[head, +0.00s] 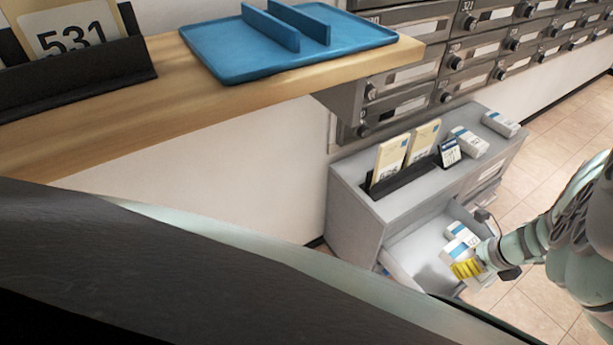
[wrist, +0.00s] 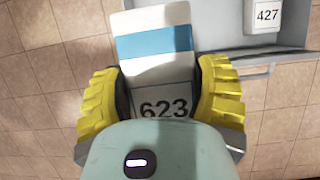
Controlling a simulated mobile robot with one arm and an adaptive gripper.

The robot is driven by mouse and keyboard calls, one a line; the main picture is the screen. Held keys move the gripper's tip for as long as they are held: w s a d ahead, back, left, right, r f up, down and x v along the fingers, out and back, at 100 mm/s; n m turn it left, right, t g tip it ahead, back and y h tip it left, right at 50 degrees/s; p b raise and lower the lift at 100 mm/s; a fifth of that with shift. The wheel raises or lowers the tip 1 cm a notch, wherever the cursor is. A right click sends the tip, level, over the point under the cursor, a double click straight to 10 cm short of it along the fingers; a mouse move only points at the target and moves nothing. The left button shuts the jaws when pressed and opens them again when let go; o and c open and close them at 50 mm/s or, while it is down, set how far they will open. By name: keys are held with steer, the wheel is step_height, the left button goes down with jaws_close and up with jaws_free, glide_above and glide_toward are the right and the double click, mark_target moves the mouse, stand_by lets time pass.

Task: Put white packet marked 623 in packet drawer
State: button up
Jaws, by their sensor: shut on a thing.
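The white packet marked 623 (wrist: 158,70), with a blue band, is between the yellow fingers of my gripper (wrist: 162,92) in the wrist view. My gripper is shut on it; the palm hides the packet's near end. In the head view my gripper (head: 467,269) is at the open drawer (head: 408,243) of the grey cabinet, with the held packet (head: 454,250) partly visible above the fingers. In the wrist view the drawer (wrist: 228,58) is at upper right, partly behind the packet. I cannot tell how high the packet is above the drawer.
A white packet marked 427 (wrist: 263,16) lies in the drawer. Cream envelopes (head: 391,158) stand in a black rack on the grey cabinet (head: 350,205), with white boxes (head: 468,142) beside them. A wooden shelf (head: 150,95) holds a blue tray (head: 225,62). Mailboxes line the wall.

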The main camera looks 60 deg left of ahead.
steer(key=a+f+b, duration=0.8)
steer(key=b, duration=0.3)
steer(key=shift+f+b, duration=0.25)
steer(key=shift+b, duration=0.15)
steer(key=o, duration=1.3)
steer(key=shift+d+r, duration=0.1)
steer(key=shift+r, duration=0.1)
